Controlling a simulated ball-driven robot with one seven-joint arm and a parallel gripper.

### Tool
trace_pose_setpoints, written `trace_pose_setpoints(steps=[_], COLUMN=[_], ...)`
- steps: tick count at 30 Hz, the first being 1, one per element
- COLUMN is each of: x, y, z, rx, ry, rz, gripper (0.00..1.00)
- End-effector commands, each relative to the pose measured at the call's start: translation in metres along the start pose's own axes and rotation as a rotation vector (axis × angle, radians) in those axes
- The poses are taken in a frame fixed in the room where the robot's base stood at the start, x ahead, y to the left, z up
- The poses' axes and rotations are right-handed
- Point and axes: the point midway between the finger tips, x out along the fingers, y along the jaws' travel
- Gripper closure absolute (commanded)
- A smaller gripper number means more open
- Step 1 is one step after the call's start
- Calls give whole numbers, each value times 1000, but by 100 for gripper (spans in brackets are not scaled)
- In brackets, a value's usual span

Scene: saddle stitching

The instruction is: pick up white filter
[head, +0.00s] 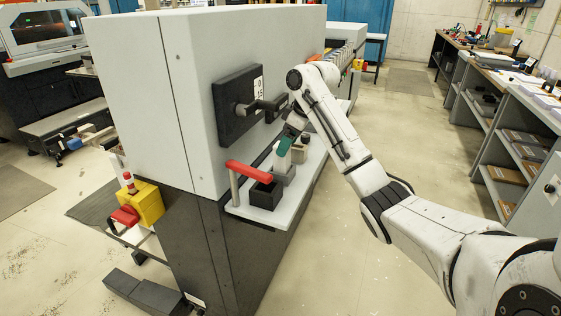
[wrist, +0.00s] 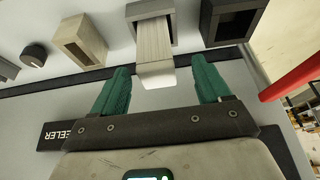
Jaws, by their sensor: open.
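The white filter (wrist: 153,45) is a pale, ribbed, flat piece with a smooth white end. It stands in a grey open holder (wrist: 133,12) on the machine's side ledge. My gripper (wrist: 163,68) has two green fingers, spread apart, one on each side of the filter's white end. Visible gaps separate both fingers from the filter. In the head view my gripper (head: 284,148) is over the ledge, and the filter is hard to make out there. The filter's lower part is hidden inside the holder.
A dark open box (wrist: 232,22) and a beige open box (wrist: 80,40) flank the holder. A black knob (wrist: 34,54) is further left. A red handle (head: 249,171) rises at the ledge's near end. The machine wall (head: 150,80) stands close beside my gripper.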

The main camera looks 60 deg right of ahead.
Motion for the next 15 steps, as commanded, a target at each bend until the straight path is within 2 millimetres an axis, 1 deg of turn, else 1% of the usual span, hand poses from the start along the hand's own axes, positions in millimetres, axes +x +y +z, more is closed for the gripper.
trace_pose_setpoints(steps=[5, 12, 15], x=[11, 44, 54], y=[1, 5, 5], z=[1, 4, 4], rx=[0, 0, 0], ry=[-1, -1, -1], rz=[0, -1, -1], gripper=[23, 23, 23])
